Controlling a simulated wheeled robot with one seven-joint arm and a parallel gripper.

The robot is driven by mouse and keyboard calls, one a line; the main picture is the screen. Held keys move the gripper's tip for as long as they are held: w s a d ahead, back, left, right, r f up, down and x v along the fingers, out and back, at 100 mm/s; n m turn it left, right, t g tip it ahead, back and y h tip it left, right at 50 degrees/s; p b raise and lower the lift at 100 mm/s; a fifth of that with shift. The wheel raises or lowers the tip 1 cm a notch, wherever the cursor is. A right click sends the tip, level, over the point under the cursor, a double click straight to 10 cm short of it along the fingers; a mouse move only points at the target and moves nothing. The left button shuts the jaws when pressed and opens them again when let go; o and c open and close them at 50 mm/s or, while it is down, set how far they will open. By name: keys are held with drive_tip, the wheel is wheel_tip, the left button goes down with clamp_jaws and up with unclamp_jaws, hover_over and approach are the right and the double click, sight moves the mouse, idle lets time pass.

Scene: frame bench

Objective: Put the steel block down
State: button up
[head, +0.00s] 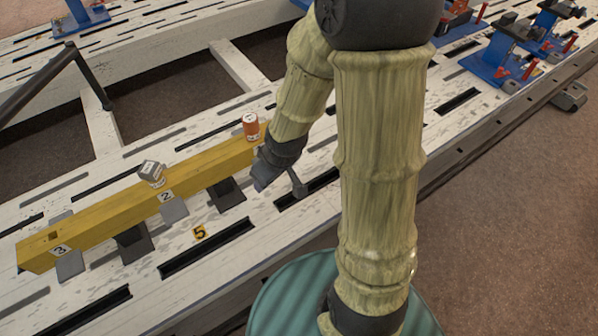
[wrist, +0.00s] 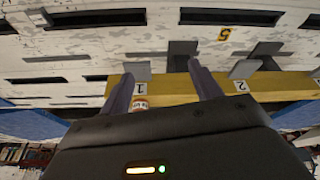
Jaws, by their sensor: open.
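The steel block (head: 151,172) is a small grey block with a white label. It sits tilted in the picture on top of the yellow beam (head: 100,215), near the number 2 tag (head: 166,196). My gripper (head: 280,186) is to the right of the block, beside the beam's far right end, and apart from the block. In the wrist view my gripper (wrist: 160,72) has its fingers spread with nothing held between them. I cannot make out the steel block in the wrist view.
An orange can (head: 251,127) stands on the beam's right end, close to my gripper; it is partly hidden in the wrist view (wrist: 139,102). A number 5 tag (head: 200,232) lies on the slotted white bench (head: 110,295). Blue clamps (head: 495,65) stand at the upper right.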

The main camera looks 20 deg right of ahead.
drive_tip(key=s+d+r+m+g+h, duration=0.1)
drive_tip(key=s+d+r+m, duration=0.3)
drive_tip(key=s+r+m, duration=0.1)
drive_tip(key=shift+s+d+r, duration=0.35)
drive_tip(key=shift+s+r, duration=0.25)
drive_tip(key=shift+r, duration=0.05)
